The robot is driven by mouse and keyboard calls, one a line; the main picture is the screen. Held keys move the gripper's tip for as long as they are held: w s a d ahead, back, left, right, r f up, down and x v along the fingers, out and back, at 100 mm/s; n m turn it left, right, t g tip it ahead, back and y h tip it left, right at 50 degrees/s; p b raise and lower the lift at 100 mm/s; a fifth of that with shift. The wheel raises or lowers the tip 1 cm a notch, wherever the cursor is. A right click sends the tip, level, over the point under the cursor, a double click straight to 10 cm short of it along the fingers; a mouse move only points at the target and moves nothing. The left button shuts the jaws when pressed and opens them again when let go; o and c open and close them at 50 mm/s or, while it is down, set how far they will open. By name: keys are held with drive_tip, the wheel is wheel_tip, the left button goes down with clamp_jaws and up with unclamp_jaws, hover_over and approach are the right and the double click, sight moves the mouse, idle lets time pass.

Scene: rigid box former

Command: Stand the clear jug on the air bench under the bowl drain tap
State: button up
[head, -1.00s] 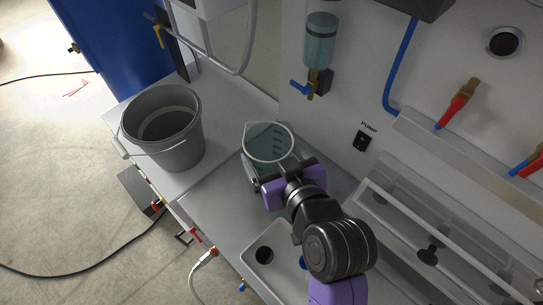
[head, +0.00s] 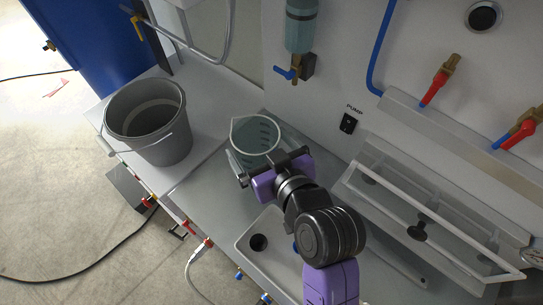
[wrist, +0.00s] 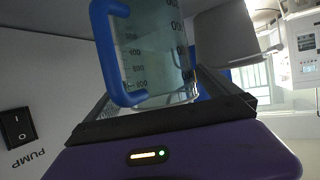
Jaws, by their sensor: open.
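The clear jug (head: 256,136), with grey markings, stands upright on the grey bench top (head: 203,184) in the head view. The drain tap (head: 288,73) with a blue lever hangs below the clear bowl (head: 301,33), up and right of the jug in the picture. My gripper (head: 264,163) is open at the jug's near side, its fingers reaching toward either side of it. In the wrist view the jug (wrist: 152,50) and its blue handle (wrist: 108,60) show just beyond my open gripper (wrist: 165,98). Contact with the fingers and the jug's base are hard to see.
A grey bucket (head: 150,120) stands left of the jug. A white basin (head: 262,262) and a clear-walled trough (head: 415,215) lie near my arm. The wall panel carries a pump switch (head: 348,123) and red-handled valves (head: 437,82). Bench between bucket and jug is clear.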

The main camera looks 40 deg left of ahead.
drive_tip(key=b+v, duration=0.1)
drive_tip(key=v, duration=1)
drive_tip(key=shift+d+r, duration=0.2)
drive_tip(key=shift+d, duration=0.05)
drive_tip(key=shift+s, duration=0.15)
